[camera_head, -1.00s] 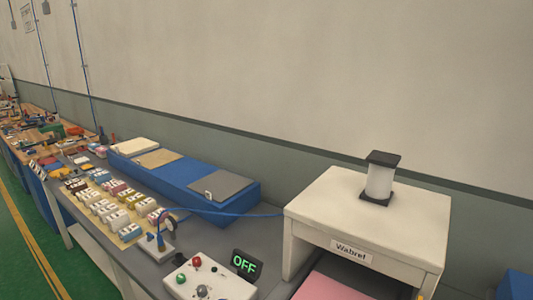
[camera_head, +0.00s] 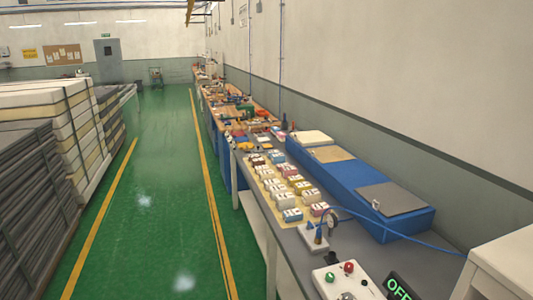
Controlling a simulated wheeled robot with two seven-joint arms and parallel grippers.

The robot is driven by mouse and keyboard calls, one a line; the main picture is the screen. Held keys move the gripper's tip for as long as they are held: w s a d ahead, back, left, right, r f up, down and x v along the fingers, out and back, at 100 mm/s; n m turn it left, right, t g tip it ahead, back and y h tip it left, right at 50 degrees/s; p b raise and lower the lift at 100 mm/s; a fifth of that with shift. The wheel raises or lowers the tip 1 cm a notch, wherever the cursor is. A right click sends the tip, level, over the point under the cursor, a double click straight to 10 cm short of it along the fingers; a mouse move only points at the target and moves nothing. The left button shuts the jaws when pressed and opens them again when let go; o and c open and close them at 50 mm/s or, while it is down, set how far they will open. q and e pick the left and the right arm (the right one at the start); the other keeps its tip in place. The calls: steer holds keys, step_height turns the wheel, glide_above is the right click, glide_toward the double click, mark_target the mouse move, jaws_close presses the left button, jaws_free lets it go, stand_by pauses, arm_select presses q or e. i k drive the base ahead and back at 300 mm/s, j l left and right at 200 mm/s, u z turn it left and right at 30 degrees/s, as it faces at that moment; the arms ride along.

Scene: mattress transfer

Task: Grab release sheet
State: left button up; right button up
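No release sheet can be made out for certain. A long blue box (camera_head: 352,200) stands on the bench at the right, against the wall. On its top lie a dark grey flat piece (camera_head: 395,198), a tan one (camera_head: 331,154) and a cream one (camera_head: 312,138); I cannot tell whether one of them is the sheet. The white machine (camera_head: 498,268) at the lower right is cut off by the picture edge. Neither of my grippers is in view.
The grey bench (camera_head: 345,268) carries rows of small blocks (camera_head: 285,189), a control box (camera_head: 343,283) and a lit display (camera_head: 398,287). Mattress stacks (camera_head: 75,125) stand at the left. The green floor aisle (camera_head: 165,200) between yellow lines is clear.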

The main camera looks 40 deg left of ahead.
mark_target(326, 154)
steer(key=u, duration=0.95)
steer(key=z, duration=0.4)
steer(key=i+j+z, duration=0.2)
steer(key=z, duration=0.15)
steer(key=i+j+z, duration=0.1)
steer(key=j+z, duration=0.25)
steer(key=i+j+z, duration=0.1)
steer(key=j+z, duration=0.6)
steer(key=j, duration=0.15)
steer(key=j+z, duration=0.2)
steer(key=j, duration=1.05)
steer(key=j+z, duration=0.15)
steer(key=j, duration=1.1)
steer(key=k, duration=0.05)
